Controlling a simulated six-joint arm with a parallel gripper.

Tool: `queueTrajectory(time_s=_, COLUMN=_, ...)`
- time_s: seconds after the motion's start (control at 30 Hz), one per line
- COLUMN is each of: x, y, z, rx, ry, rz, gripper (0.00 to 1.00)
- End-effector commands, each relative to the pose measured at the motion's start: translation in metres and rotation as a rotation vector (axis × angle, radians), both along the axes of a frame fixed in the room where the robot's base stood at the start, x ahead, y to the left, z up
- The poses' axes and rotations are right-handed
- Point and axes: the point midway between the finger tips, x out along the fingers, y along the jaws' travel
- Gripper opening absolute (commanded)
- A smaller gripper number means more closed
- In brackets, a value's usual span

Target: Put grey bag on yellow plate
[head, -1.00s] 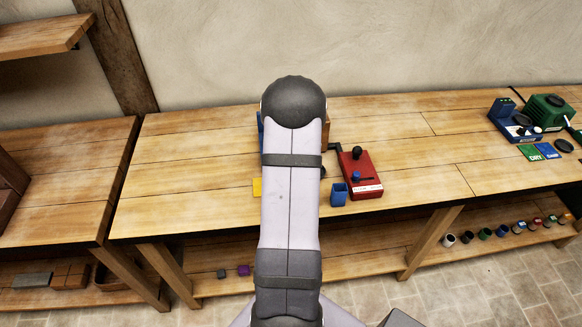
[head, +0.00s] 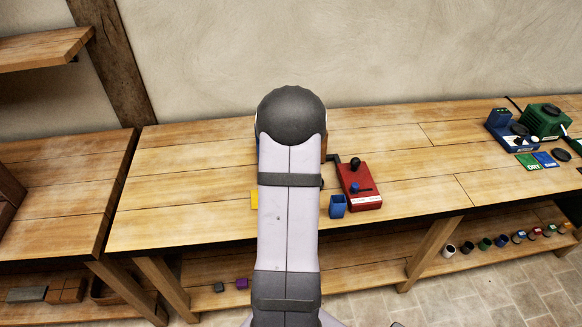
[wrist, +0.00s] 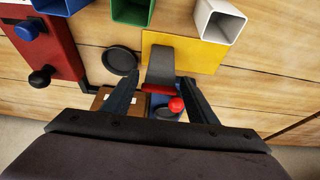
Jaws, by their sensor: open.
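The yellow plate (wrist: 208,55) lies flat on the bench in the wrist view. Its corner shows beside my arm in the head view (head: 254,200). A grey block-like thing (wrist: 160,65), which looks like the grey bag, stands out in front of the plate, with a red strip at its lower end. Whether it rests on the plate or is above it, I cannot tell. My gripper (wrist: 160,98) is open, with a finger on each side of the red strip and gaps on both sides. My arm hides the gripper and the bag in the head view.
Close by are a red machine (head: 359,186), a blue open box (head: 337,206), a green box (wrist: 133,10), a white box (wrist: 219,20) and a black round dish (wrist: 120,60). A red knob (wrist: 176,104) is near the right finger. The bench's left part is clear.

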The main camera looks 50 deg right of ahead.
Motion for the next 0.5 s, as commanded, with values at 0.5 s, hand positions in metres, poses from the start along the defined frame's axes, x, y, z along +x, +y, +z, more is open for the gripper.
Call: queueTrajectory(time_s=0.5, x=-0.021, y=0.021, z=0.071, rx=-0.002, ry=0.0, rz=0.001, gripper=0.53)
